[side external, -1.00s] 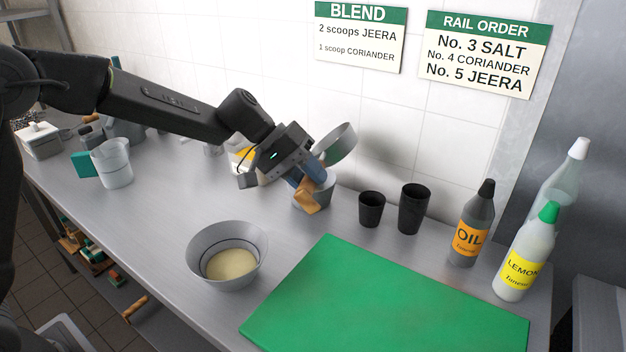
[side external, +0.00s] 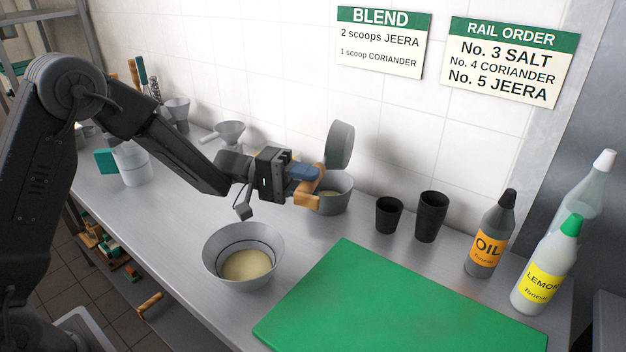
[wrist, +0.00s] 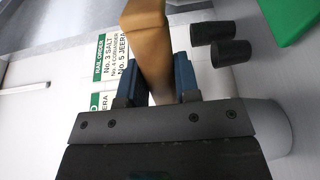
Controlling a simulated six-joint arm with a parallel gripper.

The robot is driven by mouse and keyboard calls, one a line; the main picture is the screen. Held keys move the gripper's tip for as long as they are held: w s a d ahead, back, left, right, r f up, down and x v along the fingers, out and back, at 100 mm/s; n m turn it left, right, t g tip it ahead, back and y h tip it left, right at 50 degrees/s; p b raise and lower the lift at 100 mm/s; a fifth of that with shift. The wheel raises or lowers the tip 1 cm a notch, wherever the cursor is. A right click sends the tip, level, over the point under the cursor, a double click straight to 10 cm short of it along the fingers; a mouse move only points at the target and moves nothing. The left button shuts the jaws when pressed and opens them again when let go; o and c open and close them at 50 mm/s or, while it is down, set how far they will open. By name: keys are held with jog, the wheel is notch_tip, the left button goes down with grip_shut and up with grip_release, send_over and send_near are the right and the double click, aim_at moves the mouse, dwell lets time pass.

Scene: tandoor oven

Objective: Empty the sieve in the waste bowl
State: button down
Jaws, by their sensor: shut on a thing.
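My gripper (side external: 304,177) is shut on a tan handle (side external: 310,190) that joins a round grey sieve (side external: 340,145). The sieve stands on edge, nearly vertical, above a grey bowl (side external: 345,200) near the wall; its mesh side is not visible. That bowl holds something pale yellow, partly hidden by the handle. A larger grey bowl (side external: 218,268) with a dark inner line stands nearer the front and holds pale yellow powder. Neither bowl is labelled as the waste bowl. In the wrist view, the handle (wrist: 148,40) lies between my blue fingers (wrist: 160,78); the sieve's rim cannot be made out.
Two black cups (side external: 430,217) stand right of the back bowl. A green board (side external: 400,300) fills the front right. An oil bottle (side external: 488,235) and a lemon bottle (side external: 540,275) stand at the right. A funnel (side external: 230,132) and a clear jug (side external: 132,163) are at the left.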

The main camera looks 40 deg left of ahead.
jog(key=shift+s+a+f+h, duration=0.1)
jog(key=shift+a+h, duration=0.15)
jog(key=shift+h, duration=0.25)
jog(key=shift+r+y, duration=0.75)
jog(key=shift+y, duration=0.45)
jog(key=shift+r+g+y, duration=0.3)
jog(key=shift+g+y, duration=0.4)
jog(key=shift+y, duration=0.6)
jog(key=shift+r+y, duration=0.5)
jog(key=shift+y, duration=0.4)
jog(key=shift+r+g+y, duration=0.25)
jog(key=shift+g+y, duration=0.1)
jog(key=shift+y, duration=0.4)
jog(key=shift+r+g+y, duration=0.25)
jog(key=shift+g+y, duration=0.1)
jog(key=shift+y, duration=0.4)
jog(key=shift+r, duration=0.1)
